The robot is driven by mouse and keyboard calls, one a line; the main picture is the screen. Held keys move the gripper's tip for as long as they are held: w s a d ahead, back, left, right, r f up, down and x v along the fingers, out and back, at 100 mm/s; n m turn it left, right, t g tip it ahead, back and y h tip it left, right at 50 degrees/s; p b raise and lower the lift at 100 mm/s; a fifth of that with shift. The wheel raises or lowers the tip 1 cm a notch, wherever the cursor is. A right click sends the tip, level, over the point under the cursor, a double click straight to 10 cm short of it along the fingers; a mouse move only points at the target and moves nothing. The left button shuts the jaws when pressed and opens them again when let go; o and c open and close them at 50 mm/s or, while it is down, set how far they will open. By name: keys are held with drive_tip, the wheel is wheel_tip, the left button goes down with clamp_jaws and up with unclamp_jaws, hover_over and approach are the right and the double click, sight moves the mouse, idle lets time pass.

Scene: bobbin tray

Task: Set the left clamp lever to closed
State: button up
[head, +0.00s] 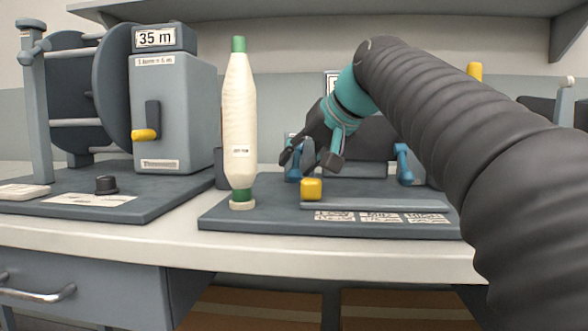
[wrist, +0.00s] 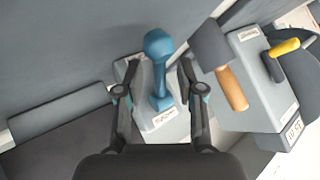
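The left clamp lever is blue, and in the wrist view (wrist: 158,70) its rounded knob and arm stand on a light grey base with a small label. In the head view the left clamp lever (head: 293,171) is partly hidden behind my gripper. My gripper (head: 309,160) is open, reaching down at that lever. In the wrist view its two fingers (wrist: 157,88) appear on either side of the lever with gaps showing; I cannot tell any contact. A second blue lever (head: 403,163) stands farther right.
A tall white bobbin (head: 241,125) with a green tip stands upright left of my gripper. A grey machine (head: 175,110) reading "35 m" stands at left. My arm covers the right side.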

drive_tip(key=shift+x, duration=0.8)
drive_tip(key=shift+c, duration=0.2)
clamp_jaws()
drive_tip(key=shift+r+p, duration=0.15)
drive_tip(key=shift+p, duration=0.15)
